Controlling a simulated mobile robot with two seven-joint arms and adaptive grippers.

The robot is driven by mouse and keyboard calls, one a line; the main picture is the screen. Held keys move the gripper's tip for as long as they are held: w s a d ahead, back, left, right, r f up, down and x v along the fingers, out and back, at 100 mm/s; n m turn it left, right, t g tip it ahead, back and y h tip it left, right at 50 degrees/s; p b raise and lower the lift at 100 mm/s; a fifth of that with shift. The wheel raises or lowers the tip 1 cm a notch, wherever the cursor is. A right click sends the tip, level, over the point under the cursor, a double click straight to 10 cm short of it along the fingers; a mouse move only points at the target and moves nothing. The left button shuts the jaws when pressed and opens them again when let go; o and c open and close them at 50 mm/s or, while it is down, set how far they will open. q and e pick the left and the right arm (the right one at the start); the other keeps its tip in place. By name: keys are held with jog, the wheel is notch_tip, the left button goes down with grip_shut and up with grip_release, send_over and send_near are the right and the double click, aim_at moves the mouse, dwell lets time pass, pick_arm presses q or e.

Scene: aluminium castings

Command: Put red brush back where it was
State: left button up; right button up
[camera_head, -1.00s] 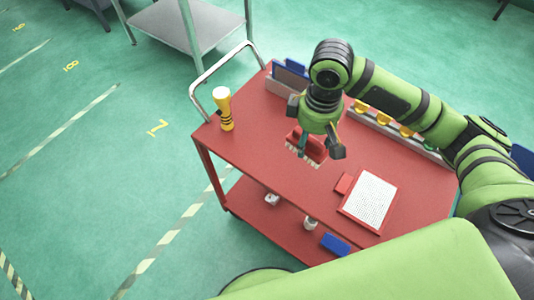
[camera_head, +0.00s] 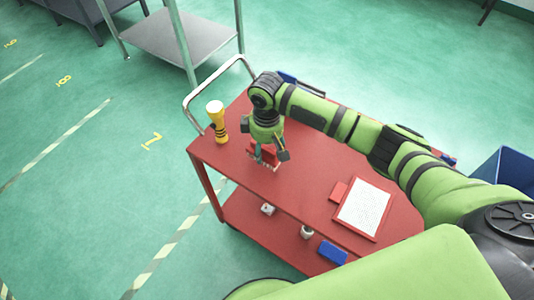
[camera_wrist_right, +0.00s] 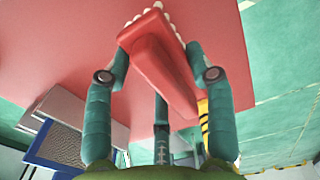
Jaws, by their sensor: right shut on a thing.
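The red brush (camera_head: 263,153) with pale bristles is held in my right gripper (camera_head: 267,152), over the left part of the red trolley top (camera_head: 310,187). In the right wrist view the green fingers of the right gripper (camera_wrist_right: 160,75) are on both sides of the brush (camera_wrist_right: 158,62). Its bristles show at the top of that view. In the head view the bristles are close to the trolley surface; I cannot tell whether they touch it. My left gripper is not in view.
A yellow torch-like object (camera_head: 217,122) stands left of the brush, near the trolley handle (camera_head: 205,84). A clipboard with white paper (camera_head: 363,209) lies towards the right. A blue item (camera_head: 332,252) is on the lower shelf. The surface between brush and clipboard is clear.

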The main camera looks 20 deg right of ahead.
aim_at(267, 156)
notch_tip(267, 156, down, 3)
jog(key=shift+s+r, duration=0.1)
jog(key=shift+r, duration=0.1)
jog(key=shift+f, duration=0.35)
jog(key=shift+f, duration=0.1)
jog(key=o, duration=1.1)
jog(key=shift+f, duration=0.1)
notch_tip(267, 156, up, 12)
jog(key=shift+r+b, duration=0.25)
jog(key=shift+b, duration=0.5)
